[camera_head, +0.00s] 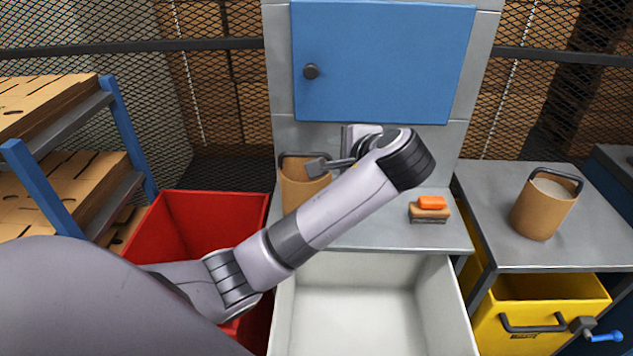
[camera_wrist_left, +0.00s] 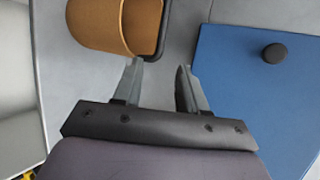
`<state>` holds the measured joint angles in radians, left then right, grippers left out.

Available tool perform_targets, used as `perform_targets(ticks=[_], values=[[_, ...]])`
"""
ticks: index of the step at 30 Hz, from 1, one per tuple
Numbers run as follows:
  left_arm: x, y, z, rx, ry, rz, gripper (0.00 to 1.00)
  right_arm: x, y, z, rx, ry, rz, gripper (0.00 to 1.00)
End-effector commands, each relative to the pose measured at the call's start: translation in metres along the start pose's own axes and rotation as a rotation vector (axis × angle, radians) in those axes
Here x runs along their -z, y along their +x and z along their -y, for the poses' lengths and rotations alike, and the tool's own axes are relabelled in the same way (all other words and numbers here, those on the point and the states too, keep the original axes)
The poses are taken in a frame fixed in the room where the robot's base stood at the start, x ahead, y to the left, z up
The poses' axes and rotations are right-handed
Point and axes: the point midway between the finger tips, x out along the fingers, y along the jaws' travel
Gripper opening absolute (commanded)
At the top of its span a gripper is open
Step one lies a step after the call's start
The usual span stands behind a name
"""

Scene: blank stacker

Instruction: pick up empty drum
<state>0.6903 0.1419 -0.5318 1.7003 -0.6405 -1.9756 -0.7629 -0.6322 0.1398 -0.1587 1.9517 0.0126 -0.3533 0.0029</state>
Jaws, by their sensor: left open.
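A brown drum (camera_head: 297,190) with a dark bail handle stands on the grey bench below the blue cabinet door, partly hidden by my left arm. In the left wrist view this drum (camera_wrist_left: 115,25) is at the top, with its dark handle (camera_wrist_left: 160,40) along its right side. My left gripper (camera_head: 314,167) is at the drum's upper right in the head view. In the left wrist view the left gripper (camera_wrist_left: 159,66) is open, its fingertips close to the handle; I cannot tell whether they touch. A second drum (camera_head: 541,212), filled with pale material, stands on the right table. My right gripper is not in view.
A blue cabinet door (camera_head: 383,65) with a dark knob stands behind the arm. An orange-topped brush (camera_head: 430,210) lies on the bench. Below are a red bin (camera_head: 212,205), an open white drawer (camera_head: 370,300) and a yellow bin (camera_head: 540,300). A shelf of cardboard (camera_head: 75,180) is left.

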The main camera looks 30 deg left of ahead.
Motion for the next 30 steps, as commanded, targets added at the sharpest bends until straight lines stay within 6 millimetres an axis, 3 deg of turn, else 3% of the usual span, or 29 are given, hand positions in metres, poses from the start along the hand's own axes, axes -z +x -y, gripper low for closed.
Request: perform_targets(ticks=[6,15,23,24,27,28,30], values=[[-0.002,0.024,0.001,-0.001,0.0,0.005,0.41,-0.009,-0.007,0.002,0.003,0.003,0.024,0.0],[-0.004,0.065,0.0,-0.001,-0.001,0.004,0.41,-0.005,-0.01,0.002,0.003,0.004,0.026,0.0],[-0.003,0.07,0.0,0.0,-0.002,0.0,0.41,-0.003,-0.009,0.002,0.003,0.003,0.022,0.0],[-0.003,0.07,0.0,0.0,-0.002,0.0,0.38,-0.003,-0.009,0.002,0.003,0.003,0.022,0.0],[-0.003,0.069,0.0,0.0,-0.002,0.0,0.06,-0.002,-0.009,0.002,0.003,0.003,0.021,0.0],[-0.003,0.069,0.0,0.0,-0.002,0.001,0.0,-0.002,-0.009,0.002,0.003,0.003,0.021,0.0],[-0.003,0.069,0.0,0.0,-0.002,0.001,0.0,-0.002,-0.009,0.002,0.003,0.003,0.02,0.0]])
